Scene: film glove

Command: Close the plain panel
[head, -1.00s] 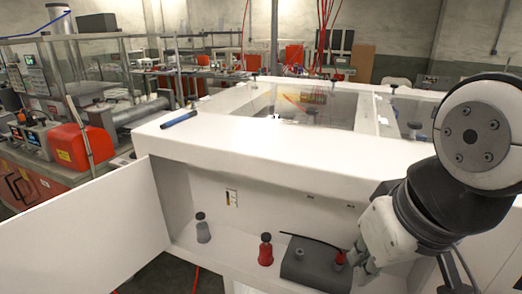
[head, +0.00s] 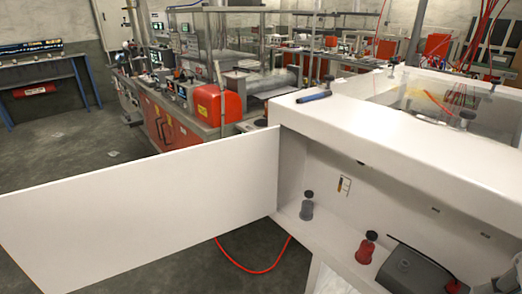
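The plain white panel (head: 140,205) stands open in the head view. It reaches out to the left from the left end of the white cabinet (head: 400,135), and its right edge meets the cabinet's corner. The cabinet's front compartment is open and its inside shows. My gripper is not in the head view, so its state cannot be seen.
In the compartment stand a grey bottle (head: 307,208), a red bottle (head: 366,248) and a dark grey box (head: 415,270). A blue marker (head: 314,97) lies on the cabinet top. A red hose (head: 250,268) lies on the floor below the panel. Floor at the left is clear.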

